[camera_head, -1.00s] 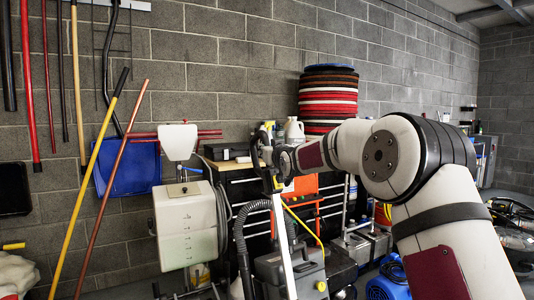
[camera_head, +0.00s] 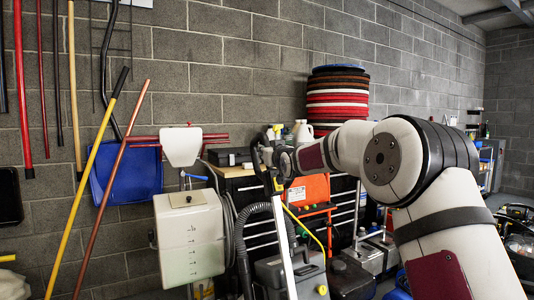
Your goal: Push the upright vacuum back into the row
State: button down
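The upright vacuum shows in the head view as a black looped handle on a slim silver tube (camera_head: 284,240) that slants slightly and runs down out of the picture. My gripper (camera_head: 272,163) is at the top of this tube, at the handle. My wrist and the handle overlap there, so I cannot see whether the fingers are closed around it. The vacuum's base is below the frame. A grey machine body (camera_head: 292,277) stands behind the tube; I cannot tell if it belongs to the vacuum.
A white tank machine (camera_head: 190,240) stands left of the tube, with a grey ribbed hose (camera_head: 241,245) between. A black drawer cabinet (camera_head: 343,205) is behind. Round pads (camera_head: 336,100) are stacked near the wall. Poles (camera_head: 88,180) lean at left. Machines crowd the lower right.

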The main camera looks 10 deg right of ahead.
jog(key=shift+a+r, duration=0.1)
jog(key=shift+r, duration=0.15)
jog(key=c, duration=1.8)
grip_release()
jog(key=o, duration=0.4)
jog(key=shift+w+f, duration=0.1)
jog(key=shift+f, duration=0.1)
jog(key=s, duration=0.4)
jog(key=s+d, duration=0.1)
jog(key=s, duration=0.7)
jog(key=shift+d, duration=0.3)
